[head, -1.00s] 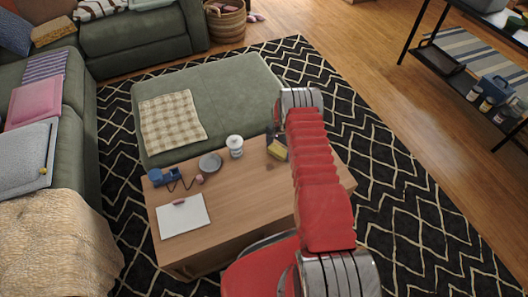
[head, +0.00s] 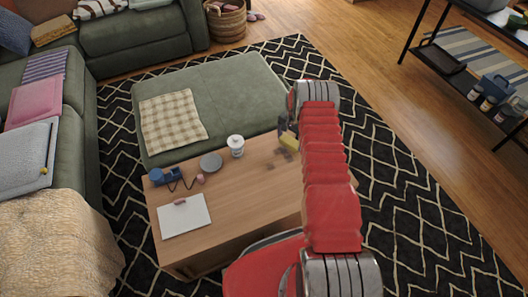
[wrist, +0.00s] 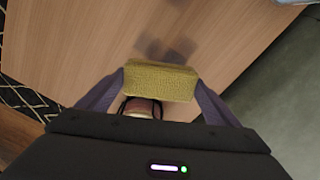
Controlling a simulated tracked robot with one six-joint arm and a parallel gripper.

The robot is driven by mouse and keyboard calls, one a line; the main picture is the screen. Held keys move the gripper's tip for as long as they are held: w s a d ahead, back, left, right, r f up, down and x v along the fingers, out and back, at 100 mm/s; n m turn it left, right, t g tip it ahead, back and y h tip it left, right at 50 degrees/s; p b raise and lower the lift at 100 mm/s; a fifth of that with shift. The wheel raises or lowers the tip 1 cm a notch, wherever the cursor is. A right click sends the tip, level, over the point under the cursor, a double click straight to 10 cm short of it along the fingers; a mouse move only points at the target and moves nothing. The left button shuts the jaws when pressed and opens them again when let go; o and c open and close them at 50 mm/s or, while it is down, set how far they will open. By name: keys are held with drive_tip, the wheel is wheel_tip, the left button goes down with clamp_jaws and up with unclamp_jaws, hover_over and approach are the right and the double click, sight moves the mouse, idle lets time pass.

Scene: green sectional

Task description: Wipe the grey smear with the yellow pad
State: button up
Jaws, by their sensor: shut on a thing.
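The yellow pad (head: 288,141) is in my gripper near the far right part of the wooden table. In the wrist view my gripper (wrist: 160,88) is shut on the pad (wrist: 160,78), one finger at each end. The grey smear (wrist: 165,48) shows as blurry dark patches on the wood just above the pad in the wrist view. In the head view the smear (head: 284,155) lies just below the pad, partly beside my arm. I cannot tell whether the pad touches the table.
A white lidded jar (head: 236,147), a grey dish (head: 211,162), a blue device (head: 164,175) and a white board (head: 185,215) stand on the table's left half. A round pinkish-white thing (wrist: 143,107) is partly hidden below the pad. The green ottoman (head: 230,95) borders the table behind.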

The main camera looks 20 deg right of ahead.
drive_tip(key=shift+r, duration=1.9)
drive_tip(key=shift+a+r, duration=0.1)
drive_tip(key=shift+r, duration=0.1)
drive_tip(key=a+r+n, duration=0.3)
drive_tip(key=a+r, duration=0.2)
drive_tip(key=r, duration=0.4)
drive_tip(key=a+r+n, duration=0.2)
drive_tip(key=a+r, duration=0.4)
drive_tip(key=r, duration=0.3)
drive_tip(key=s+a+r+n, duration=0.3)
drive_tip(key=a+r, duration=0.3)
drive_tip(key=r, duration=0.3)
drive_tip(key=s+a+r+n, duration=0.4)
drive_tip(key=s+a+r, duration=0.2)
drive_tip(key=a+r, duration=0.1)
drive_tip(key=shift+s+r, duration=0.3)
drive_tip(key=shift+r, duration=0.6)
